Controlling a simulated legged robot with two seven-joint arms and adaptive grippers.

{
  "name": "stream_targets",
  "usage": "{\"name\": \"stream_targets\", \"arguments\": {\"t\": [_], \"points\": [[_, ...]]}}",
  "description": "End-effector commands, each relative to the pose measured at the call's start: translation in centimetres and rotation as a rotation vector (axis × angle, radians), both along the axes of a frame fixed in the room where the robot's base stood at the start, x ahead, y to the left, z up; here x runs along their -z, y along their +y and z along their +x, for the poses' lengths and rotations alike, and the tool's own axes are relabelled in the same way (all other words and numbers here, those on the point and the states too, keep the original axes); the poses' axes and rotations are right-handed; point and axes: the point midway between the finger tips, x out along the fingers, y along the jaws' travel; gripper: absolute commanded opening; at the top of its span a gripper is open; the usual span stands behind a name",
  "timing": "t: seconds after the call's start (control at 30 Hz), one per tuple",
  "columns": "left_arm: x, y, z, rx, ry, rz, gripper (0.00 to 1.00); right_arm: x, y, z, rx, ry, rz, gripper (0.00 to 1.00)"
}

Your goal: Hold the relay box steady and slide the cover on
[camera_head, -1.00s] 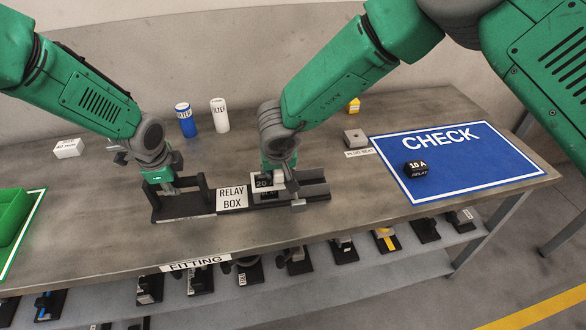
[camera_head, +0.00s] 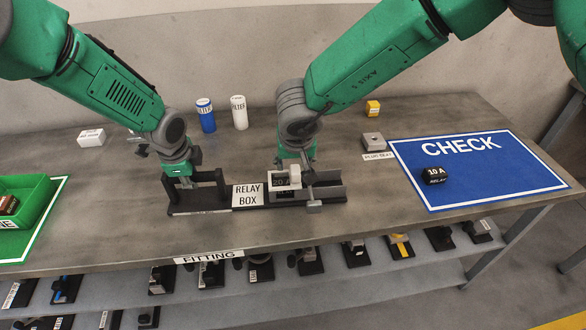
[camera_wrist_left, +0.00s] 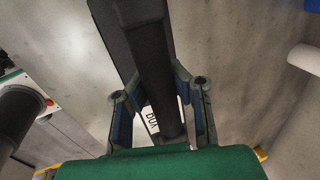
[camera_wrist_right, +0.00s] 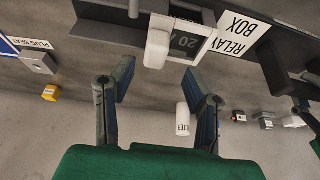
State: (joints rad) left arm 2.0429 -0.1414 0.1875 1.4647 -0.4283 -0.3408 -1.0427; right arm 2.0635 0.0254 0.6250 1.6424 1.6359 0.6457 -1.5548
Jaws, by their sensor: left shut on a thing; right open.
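The relay box (camera_head: 248,195) is a long dark base with a white label, lying on the table. My left gripper (camera_head: 184,181) is shut on the dark upright handle at its left end; the left wrist view shows the dark bar (camera_wrist_left: 155,70) between the fingers. The cover (camera_head: 294,172), a pale piece with a white knob, sits at the box's right part, around or over a dark relay marked 20 A (camera_wrist_right: 185,41). I cannot tell if it is fully seated. My right gripper (camera_wrist_right: 158,72) is open, with the white knob (camera_wrist_right: 157,48) just beyond its fingertips, apart from them.
A blue CHECK mat (camera_head: 510,172) with a 10 A relay (camera_head: 434,175) lies at the right. A plug seat (camera_head: 373,140) and yellow block (camera_head: 372,107) stand behind. Blue (camera_head: 206,117) and white (camera_head: 239,113) filter cylinders stand at the back. A green bin (camera_head: 38,200) is at left.

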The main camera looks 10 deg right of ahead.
Motion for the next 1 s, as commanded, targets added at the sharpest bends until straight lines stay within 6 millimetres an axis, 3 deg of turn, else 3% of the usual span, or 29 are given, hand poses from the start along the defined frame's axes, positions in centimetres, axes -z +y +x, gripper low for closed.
{"name": "stream_targets", "arguments": {"t": [0.1, 0.33, 1.0], "points": [[0.4, 0.1, -0.3, 0.003, 0.008, 0.003, 0.0, -2.5, 0.1, -1.0, 0.0, -0.001, 0.002, 0.43], [0.4, 0.1, -0.2, 0.002, 0.007, 0.003, 0.0, -5.5, 0.2, -2.3, 0.0, 0.0, 0.002, 0.43], [0.3, 0.1, -0.2, 0.001, 0.005, 0.003, 0.0, -6.2, 0.3, -2.6, -0.001, 0.0, 0.002, 0.43]]}}
